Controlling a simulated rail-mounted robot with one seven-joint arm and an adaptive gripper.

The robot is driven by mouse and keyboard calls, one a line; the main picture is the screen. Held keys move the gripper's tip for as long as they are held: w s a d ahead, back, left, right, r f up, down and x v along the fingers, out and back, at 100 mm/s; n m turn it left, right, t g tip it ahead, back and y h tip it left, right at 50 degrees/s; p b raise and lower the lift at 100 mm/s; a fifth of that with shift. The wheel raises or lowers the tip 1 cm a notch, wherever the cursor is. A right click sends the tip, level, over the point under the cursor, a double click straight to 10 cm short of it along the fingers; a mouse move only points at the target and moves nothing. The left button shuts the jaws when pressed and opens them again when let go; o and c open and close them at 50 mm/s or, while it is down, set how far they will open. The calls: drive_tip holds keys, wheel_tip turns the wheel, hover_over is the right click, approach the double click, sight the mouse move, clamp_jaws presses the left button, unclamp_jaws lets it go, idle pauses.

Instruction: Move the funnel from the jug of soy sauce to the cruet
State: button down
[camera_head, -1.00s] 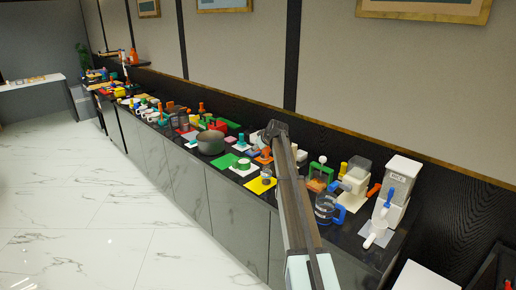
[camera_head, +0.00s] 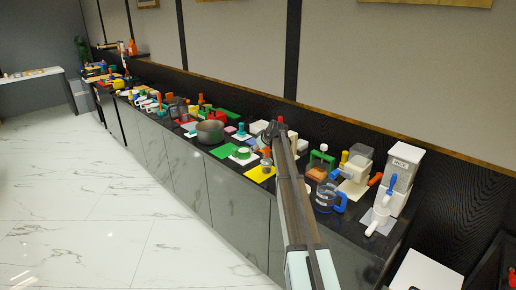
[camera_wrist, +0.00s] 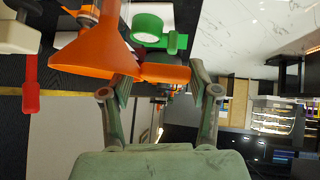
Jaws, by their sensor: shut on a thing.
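The orange funnel (camera_wrist: 97,50) fills the upper left of the wrist view, its wide cone towards me. My gripper (camera_wrist: 160,80) is shut on its flat orange handle (camera_wrist: 165,73); the fingers stand either side of it. In the head view my gripper (camera_head: 272,130) is over the middle of the counter, and my arm hides much of what is beneath it. A small clear vessel on a yellow mat (camera_head: 259,174), possibly the cruet, stands just in front of my arm. I cannot make out the soy sauce jug. Whether the funnel touches any vessel cannot be told.
The long dark counter is crowded. A grey pot (camera_head: 210,133) and a green round item (camera_head: 243,153) stand left of my arm. A blue-handled glass jug (camera_head: 326,197) and a white dispenser (camera_head: 401,178) stand right. A red-handled item (camera_wrist: 31,85) is close in the wrist view.

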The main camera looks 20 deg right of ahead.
drive_tip(key=shift+f+b, duration=0.45)
drive_tip(key=shift+f, duration=0.25)
drive_tip(key=shift+c, duration=2.1)
unclamp_jaws()
drive_tip(key=shift+s, duration=0.1)
drive_tip(key=v, duration=0.3)
drive_tip(key=d+v, duration=0.1)
drive_tip(key=v, duration=0.1)
drive_tip(key=shift+s+d+r, duration=0.1)
drive_tip(key=shift+r, duration=0.25)
drive_tip(key=o, duration=0.4)
